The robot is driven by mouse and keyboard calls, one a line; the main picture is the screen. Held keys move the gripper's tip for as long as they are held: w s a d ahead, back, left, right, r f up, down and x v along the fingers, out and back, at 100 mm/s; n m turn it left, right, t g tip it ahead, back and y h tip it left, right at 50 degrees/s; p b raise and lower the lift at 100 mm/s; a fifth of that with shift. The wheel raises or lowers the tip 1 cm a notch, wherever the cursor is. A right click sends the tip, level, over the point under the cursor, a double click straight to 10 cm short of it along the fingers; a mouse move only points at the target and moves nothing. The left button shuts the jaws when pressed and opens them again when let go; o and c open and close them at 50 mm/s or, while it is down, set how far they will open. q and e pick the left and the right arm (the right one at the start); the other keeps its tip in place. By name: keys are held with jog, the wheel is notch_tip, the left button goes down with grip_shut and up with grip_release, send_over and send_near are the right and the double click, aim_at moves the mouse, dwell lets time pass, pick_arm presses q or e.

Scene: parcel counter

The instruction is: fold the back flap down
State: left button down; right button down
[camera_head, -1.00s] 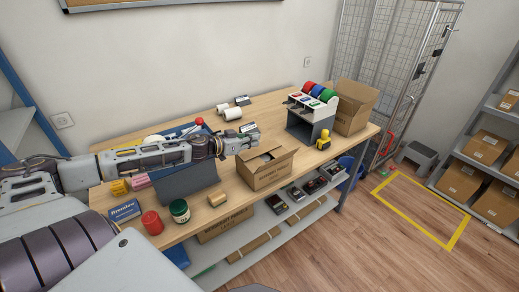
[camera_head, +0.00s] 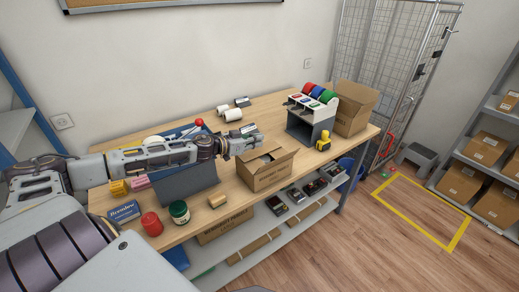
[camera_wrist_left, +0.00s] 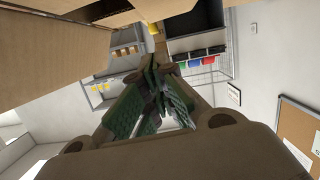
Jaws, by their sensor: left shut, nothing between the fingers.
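The open cardboard box (camera_head: 266,177) stands on the workbench near its front edge, with a greyish thing partly visible inside. My left gripper (camera_head: 252,143) is at the back edge of the box's opening, shut and empty. The back flap is mostly hidden behind the gripper in the head view, so I cannot tell its angle or whether I touch it. In the left wrist view, the closed green-padded fingers (camera_wrist_left: 156,98) point past brown cardboard (camera_wrist_left: 55,55) that fills the upper left. My right gripper is not in view.
A grey stand with coloured tape rolls (camera_head: 312,112), a yellow tape dispenser (camera_head: 324,141) and another open carton (camera_head: 354,108) stand to the right on the workbench (camera_head: 272,117). White rolls (camera_head: 232,114) lie behind.

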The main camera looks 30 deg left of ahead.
aim_at(260, 155)
pick_arm(q)
jog(key=shift+w+d, duration=0.2)
jog(key=shift+w, duration=0.25)
jog(key=shift+d+f, duration=0.15)
jog(key=shift+f, duration=1.95)
jog(key=shift+s+d+f+p, duration=0.1)
jog(key=shift+s+f+p, duration=0.05)
jog(key=shift+f+p, duration=0.4)
jog(key=shift+f, duration=0.15)
jog(key=shift+s+d+f, duration=0.1)
jog(key=shift+f, duration=0.05)
